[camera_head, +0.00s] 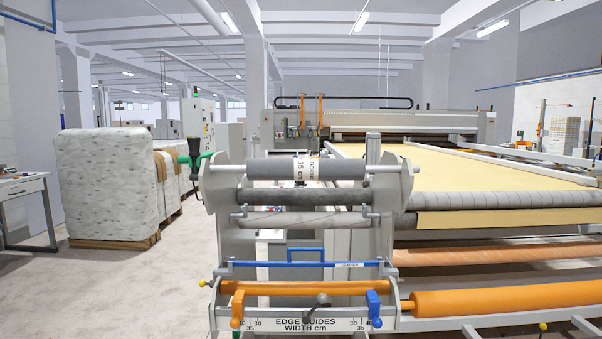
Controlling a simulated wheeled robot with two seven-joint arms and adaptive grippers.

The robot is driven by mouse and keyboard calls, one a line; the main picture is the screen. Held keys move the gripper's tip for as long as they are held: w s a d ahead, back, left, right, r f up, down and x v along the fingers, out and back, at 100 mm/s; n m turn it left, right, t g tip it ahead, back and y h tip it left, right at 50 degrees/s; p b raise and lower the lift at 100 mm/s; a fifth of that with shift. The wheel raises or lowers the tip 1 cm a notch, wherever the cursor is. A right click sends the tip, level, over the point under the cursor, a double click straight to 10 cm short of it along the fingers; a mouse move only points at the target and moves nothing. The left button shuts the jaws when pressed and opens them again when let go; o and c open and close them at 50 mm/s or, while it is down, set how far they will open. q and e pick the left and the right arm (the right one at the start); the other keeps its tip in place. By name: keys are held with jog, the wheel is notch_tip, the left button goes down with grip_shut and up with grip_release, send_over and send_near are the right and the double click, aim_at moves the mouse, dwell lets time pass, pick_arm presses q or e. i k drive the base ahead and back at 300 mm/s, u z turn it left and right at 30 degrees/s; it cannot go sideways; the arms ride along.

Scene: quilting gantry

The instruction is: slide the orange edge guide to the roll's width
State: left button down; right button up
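The orange edge guide (237,309) sits at the left end of the white scale plate (305,325), which is marked "EDGE GUIDES WIDTH cm" with 30, 35 and 40 at each side. The guide stands near the left 40 mark; its exact reading is too small to tell. A blue guide (374,309) sits near the right 40 mark. A dark knob or lever (317,308) is between them. The grey roll (262,168) at the top of the stand has a white label reading "35 cm". Neither of my grippers is in view.
An orange roller (300,287) runs behind the guides, below a blue bar (303,264) labelled "LEADER". A black-handled crank with green parts (195,155) projects at the stand's left. The quilting machine fills the right. Clear floor (130,285) lies left.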

aim_at(238, 302)
jog(key=z, duration=0.35)
jog(key=i, duration=0.95)
